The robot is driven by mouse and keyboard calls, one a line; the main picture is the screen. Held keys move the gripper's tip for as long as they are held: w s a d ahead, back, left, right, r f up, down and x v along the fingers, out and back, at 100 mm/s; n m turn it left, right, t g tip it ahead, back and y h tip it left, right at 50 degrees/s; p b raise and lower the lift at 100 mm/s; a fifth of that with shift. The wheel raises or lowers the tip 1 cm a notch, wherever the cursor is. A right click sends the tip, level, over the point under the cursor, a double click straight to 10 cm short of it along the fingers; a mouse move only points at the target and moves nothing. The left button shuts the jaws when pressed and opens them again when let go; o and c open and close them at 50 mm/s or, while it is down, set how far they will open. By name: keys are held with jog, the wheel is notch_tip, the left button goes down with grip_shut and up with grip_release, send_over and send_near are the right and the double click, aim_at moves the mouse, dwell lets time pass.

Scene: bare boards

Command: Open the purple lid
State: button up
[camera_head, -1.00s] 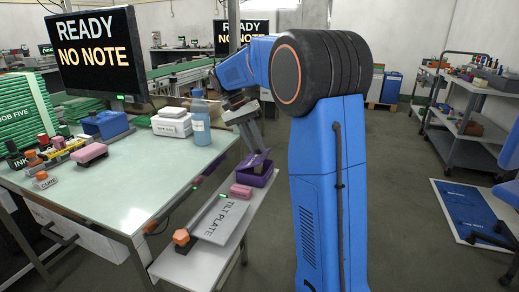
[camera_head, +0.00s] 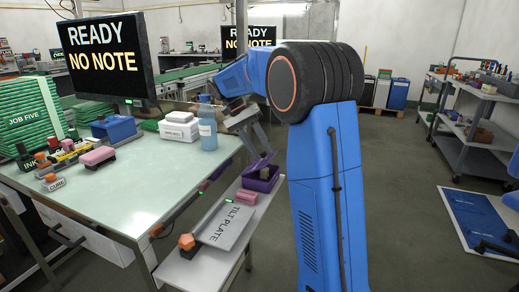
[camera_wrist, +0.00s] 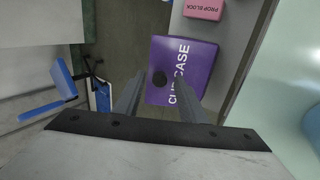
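The purple clip case (camera_head: 262,183) stands at the far end of the narrow side shelf. Its purple lid (camera_head: 259,164) is raised at a slant above the box, with a dark gap under it.
A pink prop block (camera_head: 246,196) and the tilt plate (camera_head: 226,226) lie nearer on the shelf (camera_head: 190,268). The worktable (camera_head: 130,200) is to the left, with a blue bottle (camera_head: 207,128) near its edge.

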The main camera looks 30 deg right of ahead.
jog(key=v, duration=0.7)
jog(key=shift+r, duration=0.2)
jog(key=shift+w, duration=0.1)
